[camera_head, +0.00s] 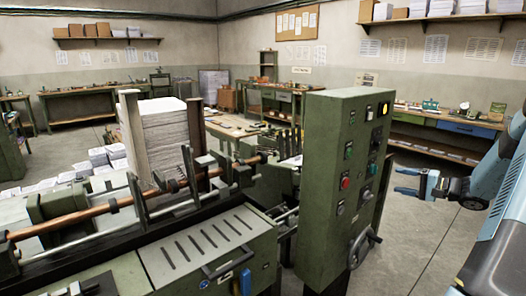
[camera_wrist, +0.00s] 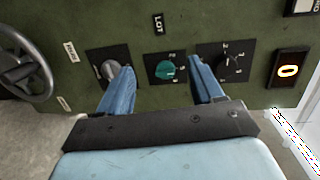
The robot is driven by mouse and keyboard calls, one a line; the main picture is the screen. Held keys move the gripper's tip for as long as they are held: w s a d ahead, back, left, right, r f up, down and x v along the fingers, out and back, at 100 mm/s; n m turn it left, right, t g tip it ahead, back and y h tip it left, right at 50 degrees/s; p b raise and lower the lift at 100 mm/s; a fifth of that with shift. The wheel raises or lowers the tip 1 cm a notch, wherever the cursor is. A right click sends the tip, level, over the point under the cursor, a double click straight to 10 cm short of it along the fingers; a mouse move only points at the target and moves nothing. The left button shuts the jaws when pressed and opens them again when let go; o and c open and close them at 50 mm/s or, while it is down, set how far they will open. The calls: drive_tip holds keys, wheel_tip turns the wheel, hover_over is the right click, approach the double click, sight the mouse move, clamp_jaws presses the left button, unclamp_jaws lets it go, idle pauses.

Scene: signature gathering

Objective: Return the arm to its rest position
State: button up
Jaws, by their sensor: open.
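My gripper (camera_head: 398,181) is on the right in the head view, its two blue fingers open and empty, pointing left toward the green control cabinet (camera_head: 325,175). In the wrist view my gripper (camera_wrist: 162,68) faces the panel. The green knob (camera_wrist: 165,69) shows between the fingertips. A grey knob (camera_wrist: 109,70) is partly behind the left finger and a black numbered dial (camera_wrist: 233,66) is beside the right finger. In the head view the fingers appear apart from the cabinet. Part of my blue arm runs off the right edge.
A handwheel (camera_head: 364,247) juts from the cabinet's lower face; it also shows in the wrist view (camera_wrist: 27,72). A green machine with a copper-coloured roller (camera_head: 90,222) and a tall paper stack (camera_head: 168,135) stand left. A bench (camera_head: 450,125) lines the right wall. Floor between cabinet and bench is clear.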

drive_tip(key=s+a+r+n+g+h, duration=0.1)
drive_tip(key=s+a+r+n+g, duration=0.2)
drive_tip(key=a, duration=0.5)
drive_tip(key=s+a+r+n+g+h, duration=0.1)
drive_tip(key=s+a+r+g+h, duration=0.15)
drive_tip(key=s+a, duration=0.4)
drive_tip(key=s+a+r+n+g+h, duration=0.1)
drive_tip(key=s+a+r+n+g, duration=0.2)
drive_tip(key=a, duration=0.6)
drive_tip(key=s+a+r+h, duration=0.1)
drive_tip(key=s+r+h, duration=0.1)
drive_tip(key=s, duration=0.5)
drive_tip(key=s+a+r+n+t+h, duration=0.1)
drive_tip(key=s+a+r+h, duration=0.1)
drive_tip(key=s, duration=0.5)
drive_tip(key=s+a+r+t+h, duration=0.1)
drive_tip(key=s+r+h, duration=0.1)
drive_tip(key=s, duration=0.5)
drive_tip(key=shift+s+a+r+n+h, duration=0.2)
drive_tip(key=shift+a+r+n+h, duration=0.15)
drive_tip(key=shift+h, duration=0.4)
drive_tip(key=shift+f+t, duration=0.1)
drive_tip(key=shift+t, duration=0.15)
